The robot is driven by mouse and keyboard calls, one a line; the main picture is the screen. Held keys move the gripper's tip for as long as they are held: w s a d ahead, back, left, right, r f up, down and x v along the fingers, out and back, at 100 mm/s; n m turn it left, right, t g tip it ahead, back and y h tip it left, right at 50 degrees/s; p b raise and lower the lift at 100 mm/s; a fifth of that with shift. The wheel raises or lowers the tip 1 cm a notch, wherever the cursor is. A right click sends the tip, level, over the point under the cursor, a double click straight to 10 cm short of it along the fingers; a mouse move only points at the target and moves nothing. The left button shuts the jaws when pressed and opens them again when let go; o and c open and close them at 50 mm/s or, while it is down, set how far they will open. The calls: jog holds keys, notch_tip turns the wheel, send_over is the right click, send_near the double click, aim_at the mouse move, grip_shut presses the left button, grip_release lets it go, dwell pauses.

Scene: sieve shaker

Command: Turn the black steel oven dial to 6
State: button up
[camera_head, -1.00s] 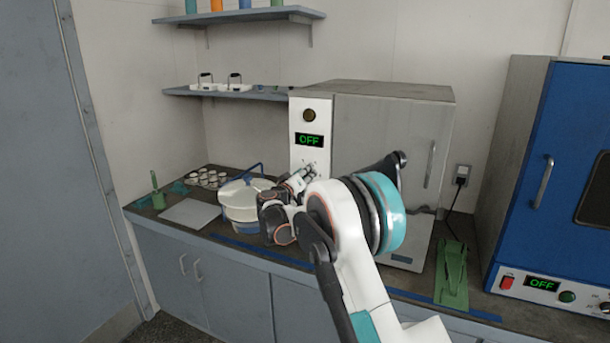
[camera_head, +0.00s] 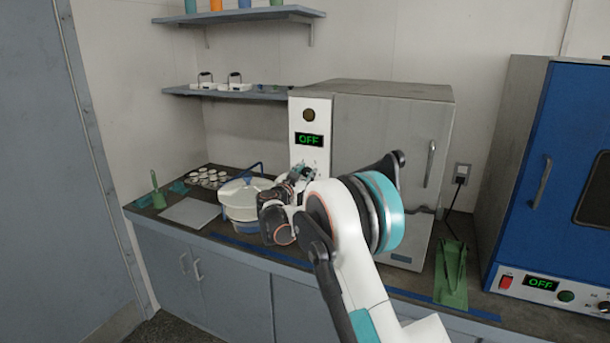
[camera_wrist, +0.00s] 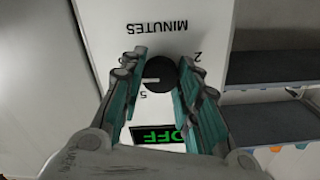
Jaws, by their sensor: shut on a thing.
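The steel oven (camera_head: 390,140) stands on the counter, with a white control panel (camera_head: 312,115) on its left side. In the wrist view, the panel appears upside down and the round black dial (camera_wrist: 160,72) sits between my two fingers. My gripper (camera_wrist: 160,88) is shut on the dial, with a teal-faced finger along each side. Parts of the printed MINUTES scale show around it, including a 2 and a 5. In the head view, my gripper (camera_head: 304,175) is at the lower panel and mostly hides the dial.
The oven display (camera_head: 309,140) reads OFF, below a round dark knob (camera_head: 309,115). A green stand (camera_head: 452,280) and a blue oven (camera_head: 545,180) are to the right.

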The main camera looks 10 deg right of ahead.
jog(key=shift+f+m, duration=0.15)
jog(key=shift+m, duration=1.05)
jog(key=o, duration=1.1)
jog(key=v, duration=1.2)
